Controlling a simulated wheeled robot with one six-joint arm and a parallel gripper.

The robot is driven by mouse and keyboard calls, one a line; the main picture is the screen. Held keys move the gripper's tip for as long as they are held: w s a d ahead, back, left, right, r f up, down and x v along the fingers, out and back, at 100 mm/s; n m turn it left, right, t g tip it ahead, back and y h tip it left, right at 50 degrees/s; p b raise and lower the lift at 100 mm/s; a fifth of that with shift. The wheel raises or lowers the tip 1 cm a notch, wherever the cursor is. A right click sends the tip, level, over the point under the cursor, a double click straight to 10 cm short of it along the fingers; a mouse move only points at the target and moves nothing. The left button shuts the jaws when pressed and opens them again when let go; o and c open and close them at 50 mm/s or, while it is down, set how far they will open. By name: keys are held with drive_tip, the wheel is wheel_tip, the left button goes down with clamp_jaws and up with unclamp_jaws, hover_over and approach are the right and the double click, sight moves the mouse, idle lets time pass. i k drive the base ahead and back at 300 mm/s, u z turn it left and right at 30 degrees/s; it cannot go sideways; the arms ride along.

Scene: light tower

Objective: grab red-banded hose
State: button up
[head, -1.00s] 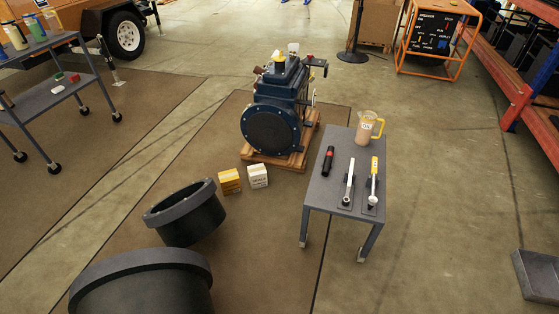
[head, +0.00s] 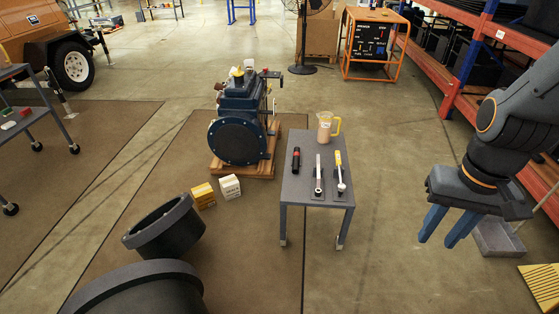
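My gripper (head: 437,242) hangs at the right, pointing down, well to the right of the table. Its two blue fingers are apart, with nothing visible between them.
The grey table (head: 292,188) also holds two wrench-like tools and a jug (head: 326,127). Black round tubs (head: 165,228) stand front left. A grey bin (head: 497,238) and orange shelving are at right.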

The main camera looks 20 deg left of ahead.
sight(296, 162)
drive_tip(key=i, duration=1.15)
drive_tip(key=u, duration=1.15)
drive_tip(key=i, duration=0.5)
drive_tip(key=z, duration=0.05)
